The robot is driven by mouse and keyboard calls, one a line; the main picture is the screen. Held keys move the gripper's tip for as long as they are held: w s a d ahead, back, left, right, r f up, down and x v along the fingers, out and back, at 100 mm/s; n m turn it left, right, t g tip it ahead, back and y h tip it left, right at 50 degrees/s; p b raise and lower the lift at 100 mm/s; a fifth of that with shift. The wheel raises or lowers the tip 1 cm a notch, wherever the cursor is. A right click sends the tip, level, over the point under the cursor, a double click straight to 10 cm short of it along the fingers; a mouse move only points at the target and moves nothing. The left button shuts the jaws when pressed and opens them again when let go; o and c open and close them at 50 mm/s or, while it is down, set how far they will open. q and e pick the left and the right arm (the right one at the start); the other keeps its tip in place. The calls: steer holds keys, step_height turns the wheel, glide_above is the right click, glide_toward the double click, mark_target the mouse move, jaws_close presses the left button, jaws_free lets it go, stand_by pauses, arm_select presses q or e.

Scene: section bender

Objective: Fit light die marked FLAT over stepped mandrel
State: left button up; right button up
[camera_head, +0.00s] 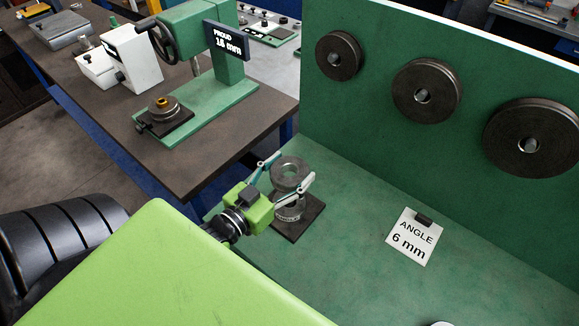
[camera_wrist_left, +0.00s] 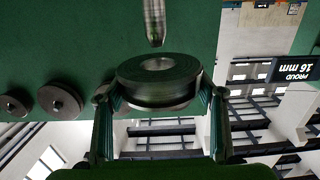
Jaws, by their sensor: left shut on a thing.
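My left gripper (camera_head: 288,173) is shut on a grey ring-shaped die (camera_head: 289,169), one finger on each side of it. The die also shows in the left wrist view (camera_wrist_left: 158,92), with its round bore. No FLAT mark can be read on it. The grey mandrel (camera_head: 291,211) stands upright on a dark square base below the die; the die and fingers partly hide it. In the left wrist view, which is upside down, the narrow mandrel tip (camera_wrist_left: 154,22) points toward the bore, with a small gap seen between them. My right gripper is not in view.
Three dark discs (camera_head: 427,90) hang on the green back panel. A card (camera_head: 412,237) reading ANGLE 6 mm lies on the green bench, right of the mandrel. A second bench holds a green stand (camera_head: 230,62) with a PROUD 16 mm sign. The green surface right of the mandrel is mostly clear.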

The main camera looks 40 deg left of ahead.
mark_target(290, 179)
arm_select(q)
steer(key=shift+r+p, duration=0.15)
steer(key=shift+p, duration=0.2)
stand_by(0.6)
steer(key=shift+f+b, duration=1.15)
steer(key=shift+f, duration=0.6)
steer(key=shift+f+b, duration=1.75)
steer(key=shift+f, duration=0.9)
steer(key=shift+r, duration=0.15)
steer(key=shift+r+p, duration=2.7)
steer(key=shift+p, duration=0.25)
steer(key=shift+r+p, duration=0.95)
steer(key=shift+r, duration=0.3)
